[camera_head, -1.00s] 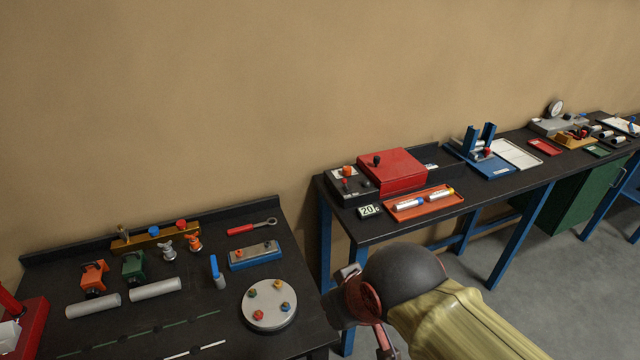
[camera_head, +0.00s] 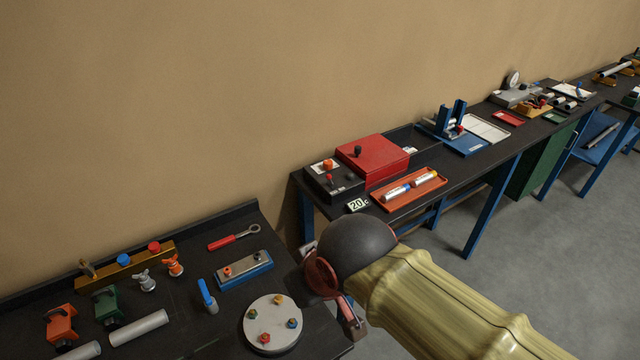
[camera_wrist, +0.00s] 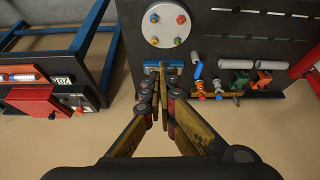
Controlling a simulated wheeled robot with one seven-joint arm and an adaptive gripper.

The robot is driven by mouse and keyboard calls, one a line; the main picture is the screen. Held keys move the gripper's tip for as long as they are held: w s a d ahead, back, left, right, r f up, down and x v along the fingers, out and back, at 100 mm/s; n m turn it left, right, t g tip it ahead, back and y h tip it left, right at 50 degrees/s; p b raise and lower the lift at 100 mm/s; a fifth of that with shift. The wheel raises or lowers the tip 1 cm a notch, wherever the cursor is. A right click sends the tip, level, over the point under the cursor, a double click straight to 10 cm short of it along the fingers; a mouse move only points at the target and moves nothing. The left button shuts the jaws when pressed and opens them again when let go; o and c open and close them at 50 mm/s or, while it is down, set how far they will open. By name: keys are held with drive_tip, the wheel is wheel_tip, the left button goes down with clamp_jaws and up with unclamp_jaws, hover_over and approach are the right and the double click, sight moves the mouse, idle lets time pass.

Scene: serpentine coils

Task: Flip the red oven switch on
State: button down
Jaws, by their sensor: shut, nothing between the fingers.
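The oven is a red box (camera_head: 378,156) on the far black bench, right of centre in the head view. A black control box (camera_head: 347,190) is joined to its left side, with an orange knob (camera_head: 327,164) and a small red switch (camera_head: 330,180). The switch's position is too small to tell. In the wrist view the red oven (camera_wrist: 30,104) and its control box (camera_wrist: 88,100) are at the left edge, upside down. My gripper (camera_wrist: 162,68) is shut and empty, over the near bench's edge, well away from the oven.
A "20" sign (camera_head: 357,204) and an orange tray (camera_head: 410,190) with two tubes lie before the oven. The near bench holds a round grey plate (camera_head: 272,322), a blue-based block (camera_head: 245,270) and several fittings. A gap with bare floor separates the benches.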

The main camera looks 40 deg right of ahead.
drive_tip(key=w+d+f+n+t+h+b, duration=0.1)
drive_tip(key=w+d+f+n+t+b, duration=0.2)
drive_tip(key=w, duration=0.8)
drive_tip(key=w+d+f+n+t+h, duration=0.1)
drive_tip(key=w+d+f+n+t, duration=0.2)
drive_tip(key=w, duration=0.8)
drive_tip(key=w+d+f+n+t+h+b, duration=0.1)
drive_tip(key=w+d+f+n+t+h, duration=0.1)
drive_tip(key=d+f, duration=0.3)
drive_tip(key=w+d+f+n+t+h+b, duration=0.2)
drive_tip(key=w+d+f+n+h, duration=0.1)
drive_tip(key=d, duration=0.8)
wheel_tip(320, 180, down, 2)
drive_tip(key=shift+d+f+n+h, duration=0.15)
drive_tip(key=shift+d+n+h, duration=0.3)
drive_tip(key=shift+h, duration=0.55)
